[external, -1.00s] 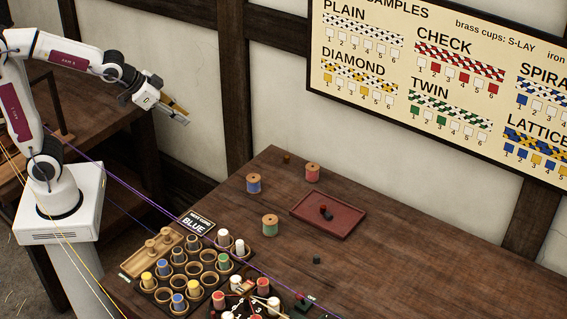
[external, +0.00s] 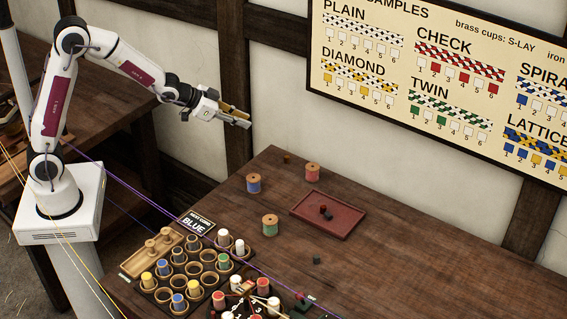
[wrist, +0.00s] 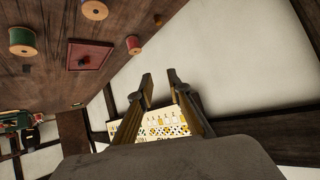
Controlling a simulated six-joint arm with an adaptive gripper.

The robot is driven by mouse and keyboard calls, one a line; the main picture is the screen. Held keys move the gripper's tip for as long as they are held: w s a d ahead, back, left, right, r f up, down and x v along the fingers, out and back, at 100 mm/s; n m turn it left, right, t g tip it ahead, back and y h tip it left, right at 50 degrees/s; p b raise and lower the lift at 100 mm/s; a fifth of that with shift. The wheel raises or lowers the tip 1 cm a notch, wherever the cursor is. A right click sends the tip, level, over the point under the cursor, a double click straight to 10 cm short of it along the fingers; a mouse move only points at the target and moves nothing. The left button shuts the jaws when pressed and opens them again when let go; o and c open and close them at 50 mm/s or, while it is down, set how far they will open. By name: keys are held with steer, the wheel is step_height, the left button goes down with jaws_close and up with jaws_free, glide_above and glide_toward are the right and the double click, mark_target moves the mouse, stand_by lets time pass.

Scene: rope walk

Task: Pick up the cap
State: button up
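My gripper (external: 247,118) is open and empty, high above the back left of the table. Its two fingers stand apart in the wrist view (wrist: 159,78). Several small pieces could be the cap, and I cannot tell which it is. A small red piece (external: 323,208) and a dark piece (external: 328,216) lie on a red tray (external: 345,227). A small dark green piece (external: 316,260) lies on the bare table in front of the tray. A small brown piece (external: 287,158) sits near the back corner. None is between the fingers.
A rack of bobbins in cups (external: 190,262) is at the front left. A purple cord (external: 150,200) runs across. The table's right side is clear.

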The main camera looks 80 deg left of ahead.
steer(key=w+a+f+t, duration=0.1)
steer(key=w+a+f, duration=0.2)
steer(key=w+f, duration=0.4)
steer(key=t+h, duration=0.2)
glide_toward(286, 157)
steer(key=shift+f+x, duration=0.2)
steer(key=shift+x, duration=1)
steer(key=shift+s+d, duration=0.1)
steer(key=shift+x, duration=1.4)
steer(key=shift+x, duration=2.55)
steer(key=shift+r, duration=0.2)
